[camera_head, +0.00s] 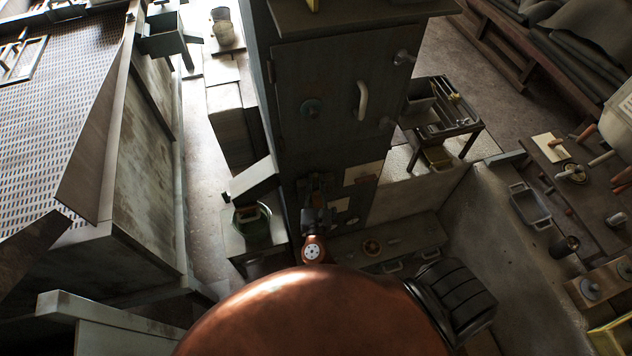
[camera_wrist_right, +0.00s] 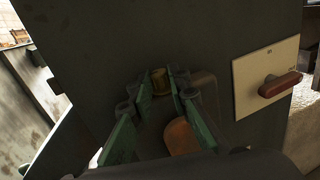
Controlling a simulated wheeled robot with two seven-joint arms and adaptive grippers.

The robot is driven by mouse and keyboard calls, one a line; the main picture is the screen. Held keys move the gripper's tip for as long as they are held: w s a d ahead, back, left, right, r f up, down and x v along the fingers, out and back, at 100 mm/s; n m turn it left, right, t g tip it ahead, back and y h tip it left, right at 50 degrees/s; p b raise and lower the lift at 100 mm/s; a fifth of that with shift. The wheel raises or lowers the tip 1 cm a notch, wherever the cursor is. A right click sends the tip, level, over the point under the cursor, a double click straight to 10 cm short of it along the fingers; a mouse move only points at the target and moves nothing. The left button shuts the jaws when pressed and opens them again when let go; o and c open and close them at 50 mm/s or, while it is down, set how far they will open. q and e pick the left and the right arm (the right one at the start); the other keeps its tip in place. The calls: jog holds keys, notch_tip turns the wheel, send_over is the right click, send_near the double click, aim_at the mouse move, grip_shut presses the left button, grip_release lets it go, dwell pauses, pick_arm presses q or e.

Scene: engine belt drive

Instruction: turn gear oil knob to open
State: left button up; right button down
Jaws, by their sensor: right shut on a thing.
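A tall dark cabinet (camera_head: 335,75) stands in the middle of the head view. My right gripper (camera_head: 318,184) is at its lower front, small and dark in that view. In the right wrist view my right gripper (camera_wrist_right: 165,88) shows two green fingers closed around a small brass-coloured knob (camera_wrist_right: 160,80) on the dark panel. The fingers cover most of the knob, and its marking and turn angle cannot be read. Right of it, a cream plate (camera_wrist_right: 262,75) carries a red-brown handle (camera_wrist_right: 280,85), apart from the fingers. My left gripper is not in view.
A tool cart (camera_head: 440,120) stands to the right. A stone-like basin (camera_head: 500,250) and a cluttered workbench (camera_head: 560,180) lie farther right. A narrow floor strip runs along the left.

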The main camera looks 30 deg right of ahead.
jog(key=c, duration=1.8)
grip_release()
jog(key=v, duration=1.2)
